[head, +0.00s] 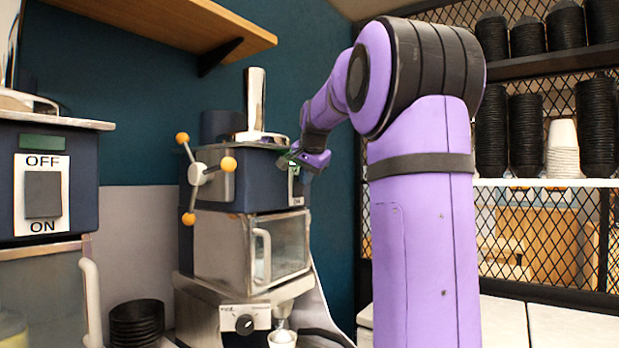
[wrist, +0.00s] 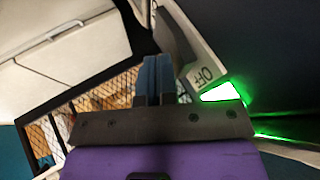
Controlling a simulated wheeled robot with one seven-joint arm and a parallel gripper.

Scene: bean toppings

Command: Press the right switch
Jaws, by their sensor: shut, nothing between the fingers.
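The right switch is on the dark blue front of the middle machine (head: 235,178); in the head view my gripper (head: 287,160) largely hides it. In the wrist view its white plate (wrist: 206,58) with the word OFF and its dark grey rocker (wrist: 177,42) lie just right of my fingers. A bright green light (wrist: 220,92) glows beside the plate. My gripper also shows in the wrist view (wrist: 152,62), with its two fingers shut together and empty. The fingertips are close to the rocker; I cannot tell whether they touch it.
A left machine has another OFF/ON switch (head: 43,194) under an unlit green lamp (head: 42,142). The middle machine has an orange-knobbed handle (head: 197,174) left of my gripper. Black bowls (head: 137,322) stand between the machines. A wooden shelf (head: 175,22) hangs above.

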